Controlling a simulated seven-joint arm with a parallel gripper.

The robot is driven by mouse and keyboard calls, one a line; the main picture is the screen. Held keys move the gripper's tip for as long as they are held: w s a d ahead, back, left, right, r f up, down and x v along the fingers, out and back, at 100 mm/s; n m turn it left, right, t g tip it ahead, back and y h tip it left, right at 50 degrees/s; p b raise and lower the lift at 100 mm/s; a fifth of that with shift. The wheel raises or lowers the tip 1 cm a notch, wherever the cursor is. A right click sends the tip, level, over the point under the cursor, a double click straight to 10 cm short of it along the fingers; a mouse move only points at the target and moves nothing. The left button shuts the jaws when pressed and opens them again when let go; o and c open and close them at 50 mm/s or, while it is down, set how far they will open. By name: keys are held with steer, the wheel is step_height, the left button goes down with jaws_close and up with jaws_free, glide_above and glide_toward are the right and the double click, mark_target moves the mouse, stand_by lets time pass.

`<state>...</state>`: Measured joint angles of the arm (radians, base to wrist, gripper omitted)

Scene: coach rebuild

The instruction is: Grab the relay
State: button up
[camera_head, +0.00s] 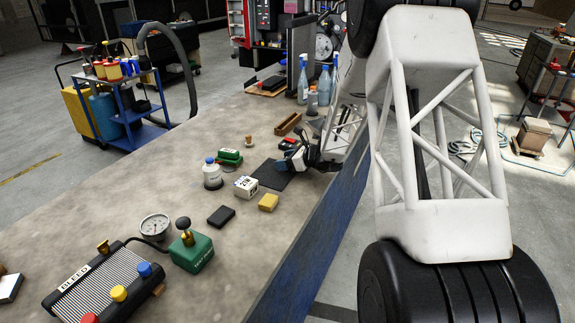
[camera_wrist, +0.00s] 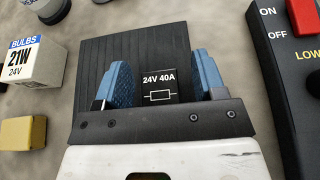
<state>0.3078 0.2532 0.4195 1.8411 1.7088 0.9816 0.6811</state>
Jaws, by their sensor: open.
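The relay (camera_wrist: 160,88) is a small black block marked "24V 40A" with a white symbol. In the wrist view it sits between the two blue fingers of my gripper (camera_wrist: 163,76), over a ribbed black mat (camera_wrist: 130,45). The fingers are apart, with a narrow gap on each side of the relay. The relay's lower part is hidden behind the gripper's dark front edge. In the head view my gripper (camera_head: 298,157) is low at the right end of the black mat (camera_head: 272,175), and I cannot make out the relay there.
Left of the mat are a white bulb box (camera_head: 246,187), a yellow block (camera_head: 268,202) and a white bottle (camera_head: 212,175). A dark panel with a red switch (camera_wrist: 305,15) lies close on the right in the wrist view. A wooden tray (camera_head: 288,124) and blue bottles (camera_head: 324,85) stand behind.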

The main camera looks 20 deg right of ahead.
steer(key=shift+c, duration=0.3)
steer(key=c, duration=1)
steer(key=shift+o, duration=0.2)
steer(key=shift+r, duration=0.1)
steer(key=shift+r, duration=0.75)
step_height(320, 180, up, 2)
steer(key=shift+s, duration=0.1)
steer(key=s, duration=0.5)
steer(key=s+a, duration=0.1)
steer(key=s, duration=0.4)
steer(key=s+a+r, duration=0.1)
steer(key=s, duration=0.4)
steer(key=shift+s+r, duration=0.1)
steer(key=shift+s, duration=0.25)
